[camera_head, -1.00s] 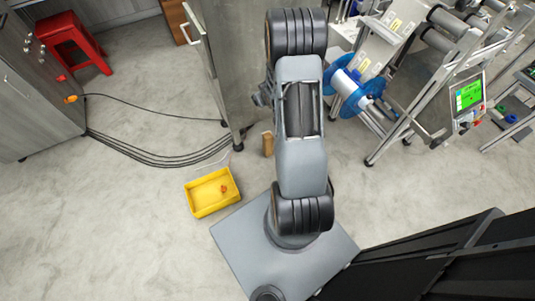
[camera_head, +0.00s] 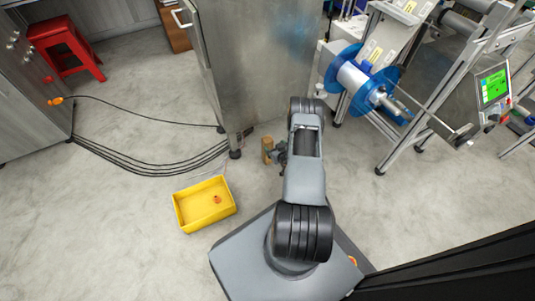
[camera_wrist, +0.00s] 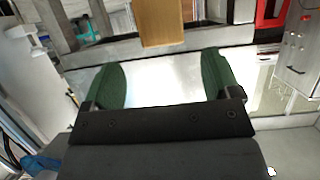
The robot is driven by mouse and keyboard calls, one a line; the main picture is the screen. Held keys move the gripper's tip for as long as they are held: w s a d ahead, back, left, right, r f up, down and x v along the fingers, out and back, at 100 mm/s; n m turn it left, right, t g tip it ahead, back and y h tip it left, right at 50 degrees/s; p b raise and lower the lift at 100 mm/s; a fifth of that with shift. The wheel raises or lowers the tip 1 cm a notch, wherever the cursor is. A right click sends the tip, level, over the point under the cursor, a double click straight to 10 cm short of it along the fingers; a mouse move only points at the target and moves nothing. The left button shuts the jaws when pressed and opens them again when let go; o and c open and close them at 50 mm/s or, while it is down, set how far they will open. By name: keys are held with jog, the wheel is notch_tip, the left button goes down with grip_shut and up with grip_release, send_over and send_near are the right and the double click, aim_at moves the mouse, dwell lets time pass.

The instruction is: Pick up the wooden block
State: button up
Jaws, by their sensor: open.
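The wooden block (camera_head: 266,150) stands upright on the floor near the foot of the metal cabinet in the head view. My gripper (camera_head: 277,154) is just right of it, partly hidden by my arm. In the wrist view the block (camera_wrist: 160,22) is at the top middle, cut off by the frame edge. It lies beyond the two green fingertips of my gripper (camera_wrist: 161,62), roughly in line with the gap. The fingers are wide apart with nothing between them.
The metal cabinet (camera_head: 262,70) rises behind the block. Black cables (camera_head: 150,157) cross the floor at left. A reel machine (camera_head: 365,78) stands at the right.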

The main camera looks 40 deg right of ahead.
aim_at(270, 142)
jog(key=shift+b+x, duration=0.45)
jog(key=shift+x, duration=1.05)
jog(key=b+x, duration=0.2)
jog(key=x, duration=0.2)
jog(key=shift+a+f+b, duration=0.15)
jog(key=shift+a+b, duration=0.1)
jog(key=shift+b, duration=0.15)
jog(key=shift+w+d+f, duration=0.1)
jog(key=shift+w, duration=0.45)
jog(key=c, duration=1.5)
jog(key=shift+o, duration=0.2)
